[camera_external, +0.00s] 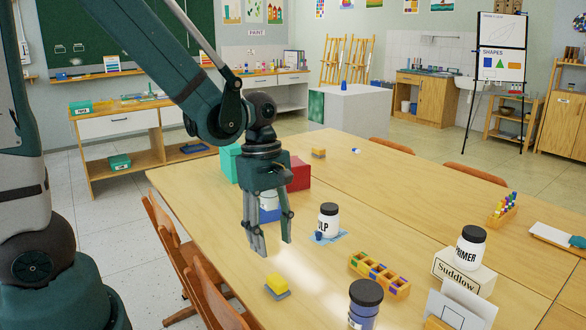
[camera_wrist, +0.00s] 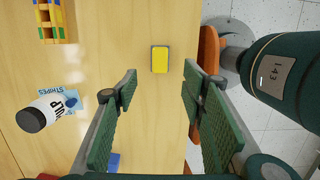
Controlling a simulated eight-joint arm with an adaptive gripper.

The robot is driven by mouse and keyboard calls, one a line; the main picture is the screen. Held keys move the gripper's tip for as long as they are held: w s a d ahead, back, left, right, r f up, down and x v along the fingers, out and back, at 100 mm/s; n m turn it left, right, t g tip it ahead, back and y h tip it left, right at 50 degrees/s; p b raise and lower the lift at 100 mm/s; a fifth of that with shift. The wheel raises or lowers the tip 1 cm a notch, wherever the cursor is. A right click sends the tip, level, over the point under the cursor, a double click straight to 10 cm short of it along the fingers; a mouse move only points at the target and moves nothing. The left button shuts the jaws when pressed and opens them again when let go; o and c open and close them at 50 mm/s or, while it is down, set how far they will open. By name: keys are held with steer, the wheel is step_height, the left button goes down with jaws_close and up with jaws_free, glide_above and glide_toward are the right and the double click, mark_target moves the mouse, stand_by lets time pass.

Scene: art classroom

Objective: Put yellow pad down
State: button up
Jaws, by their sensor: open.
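The yellow pad (camera_external: 277,281) lies on the wooden table near its left edge, with a grey-blue layer showing under it. In the wrist view the yellow pad (camera_wrist: 160,60) lies beyond and between my fingertips, apart from both. My gripper (camera_external: 273,247) is open and empty, pointing down above the table, with the pad just below and in front of it. In the wrist view both green-padded fingers of my gripper (camera_wrist: 160,74) are spread wide.
A white jar with a black lid (camera_external: 328,220) stands on a blue card right of my gripper. A compartmented wooden tray (camera_external: 379,274) and a dark-lidded jar (camera_external: 365,304) are farther right. Red (camera_external: 297,173) and teal (camera_external: 230,163) blocks stand behind. Chairs (camera_external: 215,290) line the left edge.

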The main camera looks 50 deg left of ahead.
stand_by(0.3)
steer(key=s+a+r+m+t+y, duration=0.1)
steer(key=s+r+m+t, duration=0.1)
steer(key=r+m, duration=0.7)
steer(key=s+a+r+m+t, duration=0.1)
steer(key=s+r+m+t, duration=0.2)
steer(key=r+m, duration=0.6)
steer(key=shift+s+a+r+t+y, duration=0.25)
steer(key=shift+a+t+y, duration=0.15)
steer(key=shift+t, duration=0.7)
stand_by(0.5)
